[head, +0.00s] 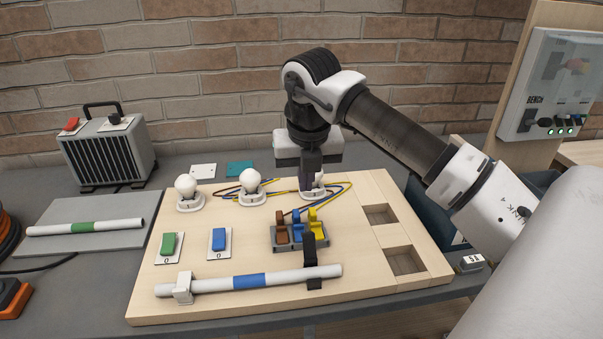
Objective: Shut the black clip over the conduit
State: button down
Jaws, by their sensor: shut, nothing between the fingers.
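The black clip (309,248) is near the right end of the white conduit (210,285), which has a blue band and lies along the front of the wooden board. The clip's upper part stands upright behind the conduit, so it looks open. Its lower part shows at the front of the conduit. A white clip (183,288) is around the conduit's left end. My gripper (311,188) points down, shut and empty, at the back of the board. It is behind and above the black clip, apart from it, and partly hides the rightmost white bulb.
A grey terminal block (286,245) with brown, blue and yellow levers stands just behind the black clip. Green (168,244) and blue (219,241) switches sit to the left. Two recesses (404,261) are at right.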

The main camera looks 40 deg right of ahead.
jog(key=b+x, duration=0.2)
jog(key=x, duration=0.1)
jog(key=s+b+x, duration=0.1)
jog(key=b+x, duration=0.1)
jog(key=x, duration=0.1)
jog(key=a+b+x, duration=0.1)
jog(key=b+x, duration=0.1)
jog(key=x, duration=0.1)
jog(key=shift+s+f, duration=0.2)
jog(key=shift+s, duration=0.1)
jog(key=shift+s+a+b, duration=0.55)
jog(key=shift+s+a, duration=0.2)
jog(key=shift+s, duration=0.4)
jog(key=shift+s+a+b, duration=0.6)
jog(key=shift+s+a, duration=0.15)
jog(key=shift+s, duration=0.4)
jog(key=shift+s+a+b, duration=0.55)
jog(key=shift+s+a, duration=0.15)
jog(key=shift+s, duration=0.5)
jog(key=shift+r, duration=0.2)
jog(key=shift+w+d+r+p, duration=0.1)
jog(key=shift+r+p, duration=0.6)
jog(key=shift+r, duration=0.5)
jog(key=shift+w+r+p, duration=0.1)
jog(key=shift+r+p, duration=0.55)
jog(key=shift+r, duration=0.5)
jog(key=shift+s, duration=0.15)
jog(key=shift+s+a+b, duration=0.4)
jog(key=shift+s+a, duration=0.2)
jog(key=shift+s, duration=0.3)
